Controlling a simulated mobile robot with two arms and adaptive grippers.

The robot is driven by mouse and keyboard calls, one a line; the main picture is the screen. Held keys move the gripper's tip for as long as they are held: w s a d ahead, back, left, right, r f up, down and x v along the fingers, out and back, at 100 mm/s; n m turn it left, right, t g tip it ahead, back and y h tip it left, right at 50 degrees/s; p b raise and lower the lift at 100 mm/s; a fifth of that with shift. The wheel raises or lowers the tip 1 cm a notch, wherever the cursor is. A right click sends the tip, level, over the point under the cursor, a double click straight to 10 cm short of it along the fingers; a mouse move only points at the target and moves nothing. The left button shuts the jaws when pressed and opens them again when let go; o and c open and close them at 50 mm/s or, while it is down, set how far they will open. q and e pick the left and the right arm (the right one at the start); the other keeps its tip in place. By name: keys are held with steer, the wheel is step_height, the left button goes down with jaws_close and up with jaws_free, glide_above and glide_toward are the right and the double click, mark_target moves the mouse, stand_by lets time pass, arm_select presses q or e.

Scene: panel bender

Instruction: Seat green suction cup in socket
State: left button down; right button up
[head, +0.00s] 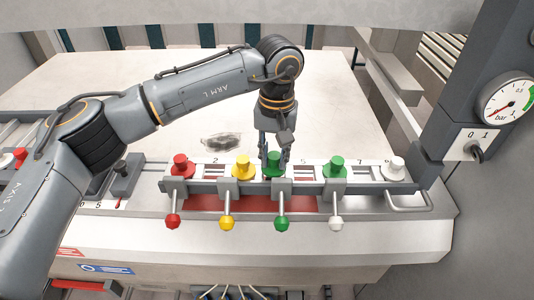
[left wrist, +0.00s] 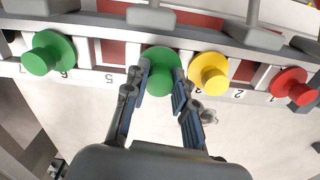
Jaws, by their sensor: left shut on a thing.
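My left gripper (head: 276,152) comes down from above and is shut on a green suction cup (head: 273,161). In the left wrist view the fingers (left wrist: 161,80) stand on either side of this green cup (left wrist: 159,62). The cup is at the numbered white rail (head: 306,172), in line with the other cups, behind the green-knobbed lever (head: 282,223). Its socket is hidden under it, and I cannot tell how deep it sits. A second green cup (head: 337,164) stands to the right on the rail. My right gripper is out of view.
Red (head: 181,163), yellow (head: 243,168) and white (head: 396,168) cups stand along the rail. Levers with red, yellow and white knobs stick out in front. A gauge (head: 508,102) is on the right column.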

arm_select(q)
steer(key=c, duration=1)
jaws_free()
steer(key=shift+r, duration=0.45)
step_height(320, 180, up, 11)
steer(key=shift+a+r, duration=0.1)
